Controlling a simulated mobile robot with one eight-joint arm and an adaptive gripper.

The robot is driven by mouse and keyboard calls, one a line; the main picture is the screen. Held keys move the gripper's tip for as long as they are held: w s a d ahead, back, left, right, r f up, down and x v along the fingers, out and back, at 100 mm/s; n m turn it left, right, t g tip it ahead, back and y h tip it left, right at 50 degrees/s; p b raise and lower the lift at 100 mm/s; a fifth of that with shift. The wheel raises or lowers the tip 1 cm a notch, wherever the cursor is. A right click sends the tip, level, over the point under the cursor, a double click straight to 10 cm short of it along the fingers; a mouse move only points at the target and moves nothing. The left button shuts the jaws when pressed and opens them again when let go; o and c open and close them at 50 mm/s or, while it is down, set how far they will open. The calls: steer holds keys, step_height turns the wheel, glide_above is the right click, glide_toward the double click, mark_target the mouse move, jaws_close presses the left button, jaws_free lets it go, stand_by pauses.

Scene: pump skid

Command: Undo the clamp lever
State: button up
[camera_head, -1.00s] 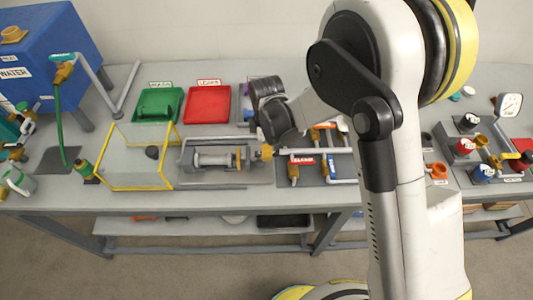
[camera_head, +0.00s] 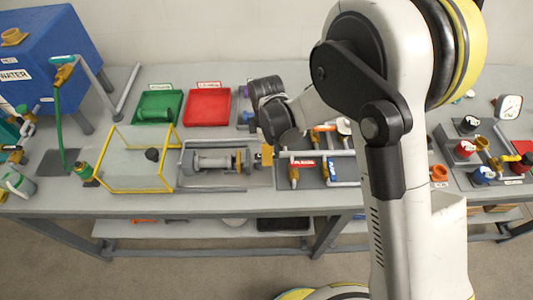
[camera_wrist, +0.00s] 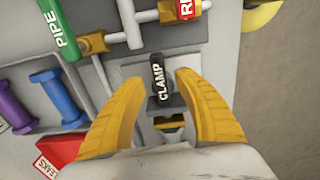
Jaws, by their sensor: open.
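The clamp lever (camera_wrist: 158,82) is black with the white word CLAMP. In the wrist view it stands between my gripper's two yellow fingers, with clear space on each side. My gripper (camera_wrist: 154,92) is open around the lever, and I see no contact. Below the lever is a dark block with a yellow part (camera_wrist: 170,123). In the head view my gripper (camera_head: 266,155) is small at the right end of the pump (camera_head: 215,162), and the lever itself cannot be made out there.
A green-handled pipe valve (camera_wrist: 60,30) and a red-handled valve (camera_wrist: 188,8) stand beyond the fingers. Blue and purple dumbbell-shaped parts (camera_wrist: 57,98) lie left. A yellow-framed clear guard (camera_head: 140,157) stands left of the pump. Red (camera_head: 208,107) and green (camera_head: 158,106) trays lie behind.

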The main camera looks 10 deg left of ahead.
step_height(320, 180, up, 11)
steer(key=shift+r, duration=0.15)
stand_by(0.5)
